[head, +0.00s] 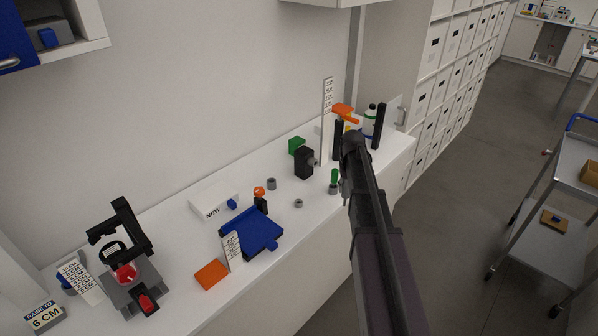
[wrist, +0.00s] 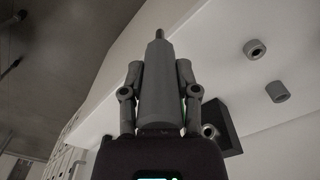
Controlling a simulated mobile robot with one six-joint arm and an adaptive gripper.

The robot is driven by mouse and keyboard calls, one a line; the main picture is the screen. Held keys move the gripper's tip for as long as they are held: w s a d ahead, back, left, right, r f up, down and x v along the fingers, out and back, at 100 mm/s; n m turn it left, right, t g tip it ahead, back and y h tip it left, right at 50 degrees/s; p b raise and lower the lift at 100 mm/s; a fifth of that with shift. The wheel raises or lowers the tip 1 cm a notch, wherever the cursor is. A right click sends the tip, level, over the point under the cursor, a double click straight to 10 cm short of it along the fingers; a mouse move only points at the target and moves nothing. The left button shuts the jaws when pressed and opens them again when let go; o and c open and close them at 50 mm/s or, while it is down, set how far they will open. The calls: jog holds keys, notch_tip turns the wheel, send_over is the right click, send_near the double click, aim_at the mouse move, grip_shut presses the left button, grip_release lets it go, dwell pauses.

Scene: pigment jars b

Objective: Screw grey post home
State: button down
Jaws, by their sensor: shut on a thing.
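The grey post (wrist: 158,85) is a thick grey body that tapers to a narrow darker tip. In the wrist view it sits between the two fingers of my gripper (wrist: 160,72), which is shut on it. Its tip points toward the top of the wrist view and touches nothing that I can make out. Small grey rings with dark holes stand on the white counter, one at the middle (head: 271,184) and one nearer the front (head: 298,203). Which seat belongs to the post is unclear.
A dark block with a round grey part (head: 304,162) also shows beside my gripper in the wrist view (wrist: 224,122). A green-topped grey piece (head: 334,181) stands near my arm. A blue tray (head: 252,230) and black-and-red fixture (head: 128,272) occupy the counter's left.

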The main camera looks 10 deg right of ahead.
jog(key=w+a+r+n+p, duration=0.1)
jog(key=w+a, duration=0.2)
jog(key=a, duration=0.4)
jog(key=w+a+r+n+p, duration=0.1)
jog(key=w+a, duration=0.3)
jog(key=a, duration=0.4)
jog(key=shift+w+a+r+n+p, duration=0.25)
jog(key=shift+w+r+n+p, duration=0.05)
jog(key=shift+r+p, duration=0.5)
jog(key=shift+f, duration=0.1)
jog(key=shift+f+b, duration=1.5)
jog(key=shift+b, duration=0.1)
jog(key=shift+f+b, duration=1.85)
dwell(0.3)
jog(key=c, duration=0.6)
grip_release()
